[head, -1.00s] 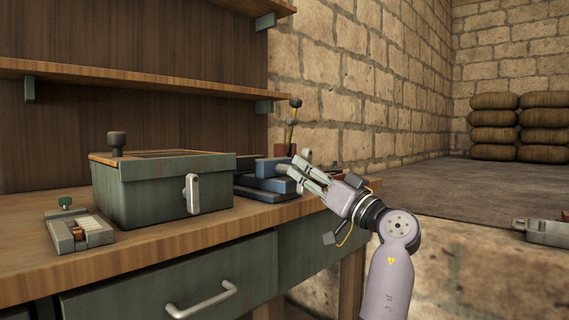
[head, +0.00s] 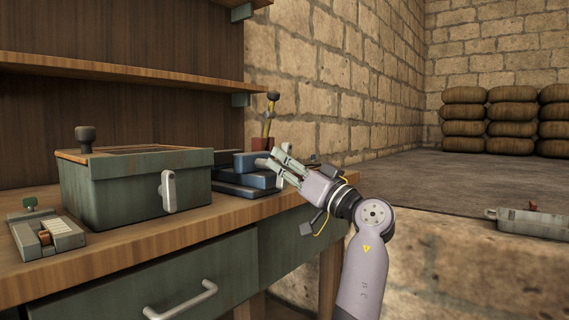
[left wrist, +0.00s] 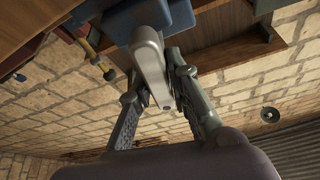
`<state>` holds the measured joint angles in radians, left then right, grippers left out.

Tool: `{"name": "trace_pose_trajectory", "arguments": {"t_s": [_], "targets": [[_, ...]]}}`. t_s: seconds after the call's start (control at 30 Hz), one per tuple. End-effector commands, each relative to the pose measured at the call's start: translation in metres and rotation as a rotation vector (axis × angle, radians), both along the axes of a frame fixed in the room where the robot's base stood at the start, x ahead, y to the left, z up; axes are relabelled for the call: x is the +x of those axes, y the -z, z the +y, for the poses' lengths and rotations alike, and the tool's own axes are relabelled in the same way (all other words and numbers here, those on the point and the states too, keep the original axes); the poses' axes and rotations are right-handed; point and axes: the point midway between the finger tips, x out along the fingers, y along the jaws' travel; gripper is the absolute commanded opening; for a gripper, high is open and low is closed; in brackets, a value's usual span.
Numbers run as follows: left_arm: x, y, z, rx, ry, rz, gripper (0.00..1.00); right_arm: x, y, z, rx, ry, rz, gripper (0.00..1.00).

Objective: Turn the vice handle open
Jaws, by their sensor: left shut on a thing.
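The blue vice (head: 245,180) sits on the bench top, right of the green box. Its pale grey handle (left wrist: 150,62) sticks out from the blue vice body (left wrist: 172,14) in the left wrist view. My left gripper (head: 278,160) is at the front of the vice, over the bench's right end. In the left wrist view its two fingers lie on either side of the handle, shut on it. In the head view the fingers hide most of the handle. My right gripper is in neither view.
A green box (head: 135,190) with a pale latch (head: 168,190) stands left of the vice. A small grey device (head: 45,235) lies at the far left. A red holder with tools (head: 263,142) stands behind the vice. A brick wall (head: 330,90) rises beyond.

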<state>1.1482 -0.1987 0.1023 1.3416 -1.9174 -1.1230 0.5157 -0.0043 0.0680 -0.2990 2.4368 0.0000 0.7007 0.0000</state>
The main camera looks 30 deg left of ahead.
Motion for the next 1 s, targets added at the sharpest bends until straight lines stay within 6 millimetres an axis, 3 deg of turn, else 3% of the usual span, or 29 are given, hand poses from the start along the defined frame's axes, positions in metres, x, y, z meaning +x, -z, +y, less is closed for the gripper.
{"name": "trace_pose_trajectory", "arguments": {"t_s": [0.33, 0.63, 0.97, 1.0], "targets": [[0.0007, -0.0002, 0.0002, 0.000, 0.001, -0.008, 0.00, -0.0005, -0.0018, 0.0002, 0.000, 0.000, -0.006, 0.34], [-0.0004, -0.0012, 0.0009, -0.013, 0.001, -0.193, 0.00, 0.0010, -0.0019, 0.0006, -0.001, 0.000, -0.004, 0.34], [-0.0005, -0.0013, 0.0010, -0.016, 0.005, -0.217, 0.00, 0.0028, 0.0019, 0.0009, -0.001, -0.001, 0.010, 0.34], [-0.0005, -0.0013, 0.0011, -0.016, 0.005, -0.217, 0.19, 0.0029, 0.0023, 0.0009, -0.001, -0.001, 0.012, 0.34]]}}
